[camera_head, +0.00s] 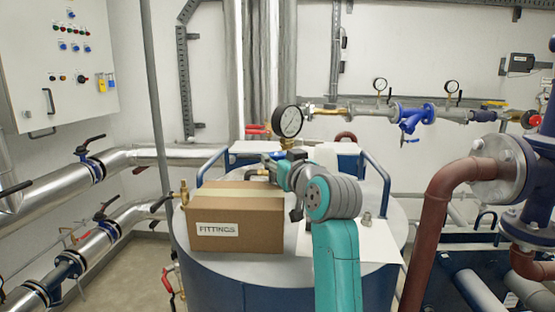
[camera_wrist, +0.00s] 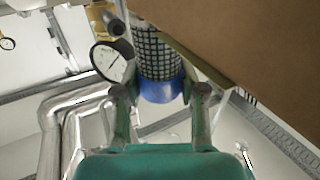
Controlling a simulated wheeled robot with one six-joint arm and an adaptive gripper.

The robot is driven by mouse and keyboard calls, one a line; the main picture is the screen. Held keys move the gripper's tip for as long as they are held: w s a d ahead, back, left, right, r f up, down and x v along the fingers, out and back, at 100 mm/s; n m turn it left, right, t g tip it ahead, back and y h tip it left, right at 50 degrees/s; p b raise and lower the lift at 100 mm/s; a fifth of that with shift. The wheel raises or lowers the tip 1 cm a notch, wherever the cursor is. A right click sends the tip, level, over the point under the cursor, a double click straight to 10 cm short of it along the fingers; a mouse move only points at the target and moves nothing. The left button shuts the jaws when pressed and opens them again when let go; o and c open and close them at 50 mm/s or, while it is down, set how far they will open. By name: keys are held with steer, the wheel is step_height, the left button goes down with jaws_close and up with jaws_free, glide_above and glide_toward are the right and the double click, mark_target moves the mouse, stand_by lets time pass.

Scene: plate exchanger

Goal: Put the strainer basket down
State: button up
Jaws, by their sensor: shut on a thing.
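The strainer basket (camera_wrist: 155,55) is a dark mesh cylinder with a blue end band, seen in the wrist view. My gripper (camera_wrist: 162,92) is shut on it at the blue band, one finger on each side. The basket points away from my gripper, and its far end runs toward the top of the frame. In the head view my gripper (camera_head: 272,168) is above the round tank top, just behind the cardboard box. There the basket is mostly hidden by the box and arm, and its contact with any surface cannot be told.
The FITTINGS box (camera_head: 236,232) stands on the tank top (camera_head: 290,278), close beside the basket. A pressure gauge (camera_head: 288,122) rises behind. A white sheet (camera_head: 385,245) and a small metal fitting (camera_head: 367,217) lie at right. Blue rails (camera_head: 378,175) flank the tank.

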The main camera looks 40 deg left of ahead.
steer(key=o, duration=1.2)
